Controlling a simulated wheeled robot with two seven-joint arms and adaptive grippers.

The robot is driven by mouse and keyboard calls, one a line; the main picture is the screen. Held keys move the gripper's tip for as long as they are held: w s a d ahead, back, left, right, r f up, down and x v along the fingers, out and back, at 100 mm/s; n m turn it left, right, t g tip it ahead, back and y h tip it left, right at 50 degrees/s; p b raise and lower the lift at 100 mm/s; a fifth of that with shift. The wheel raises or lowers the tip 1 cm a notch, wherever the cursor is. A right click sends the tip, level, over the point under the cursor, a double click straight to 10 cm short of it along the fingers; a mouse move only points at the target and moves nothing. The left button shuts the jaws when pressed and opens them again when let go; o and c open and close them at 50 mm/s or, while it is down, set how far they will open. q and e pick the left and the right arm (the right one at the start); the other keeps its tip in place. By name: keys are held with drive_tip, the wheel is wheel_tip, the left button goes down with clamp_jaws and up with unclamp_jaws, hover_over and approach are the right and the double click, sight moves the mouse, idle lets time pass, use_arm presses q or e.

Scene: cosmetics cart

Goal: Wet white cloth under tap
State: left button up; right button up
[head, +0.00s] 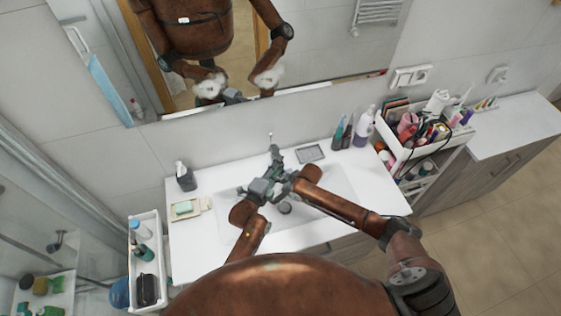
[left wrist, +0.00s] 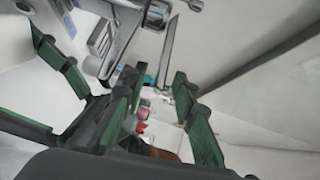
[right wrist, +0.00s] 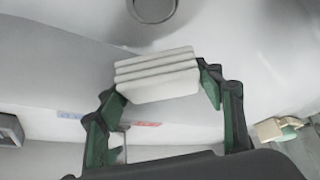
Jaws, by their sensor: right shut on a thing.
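The white cloth (right wrist: 157,75) shows in the right wrist view as a folded stack. My right gripper (right wrist: 160,85) is shut on it, above the white basin (head: 334,186) and close to the drain (right wrist: 153,8). In the head view the cloth is hidden by my arms. The chrome tap (left wrist: 135,30) is close ahead in the left wrist view. My left gripper (left wrist: 122,75) is open near the tap, with its fingers spread apart and nothing seen held between them. I see no clear water stream.
A soap dish (head: 187,208) and dark dispenser (head: 185,177) stand left of the basin. Bottles (head: 364,126) stand at its back right. A crowded cosmetics cart (head: 432,152) is farther right, and a narrow white cart (head: 146,258) is at the left. Both arms are close together over the basin.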

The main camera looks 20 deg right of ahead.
use_arm(q)
drive_tip(key=shift+x, duration=1)
drive_tip(key=shift+c, duration=0.7)
clamp_jaws()
